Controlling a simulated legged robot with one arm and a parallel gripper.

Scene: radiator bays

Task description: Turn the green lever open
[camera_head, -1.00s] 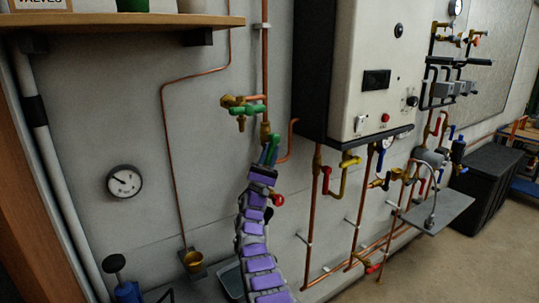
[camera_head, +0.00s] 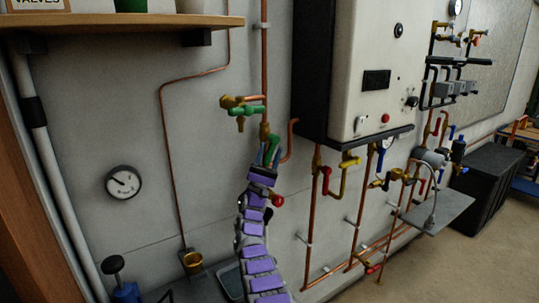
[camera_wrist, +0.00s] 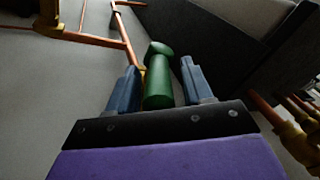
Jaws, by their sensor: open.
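The green lever (camera_wrist: 158,80) is between the two blue-grey fingers of my gripper (camera_wrist: 162,84) in the wrist view, with a small gap on each side. My gripper is open around it and not closed on it. In the head view my gripper (camera_head: 269,154) is below the brass valve on the copper riser, with the green lever (camera_head: 272,146) partly hidden between its fingers. Another green handle (camera_head: 247,110) sits higher on a brass valve to the left.
The boiler box (camera_head: 362,70) hangs close to the right of my gripper. A red lever (camera_head: 326,180) and a yellow lever (camera_head: 349,162) are on pipes below it. A pressure gauge (camera_head: 123,182) is on the wall at left. The wall left of the arm is mostly clear.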

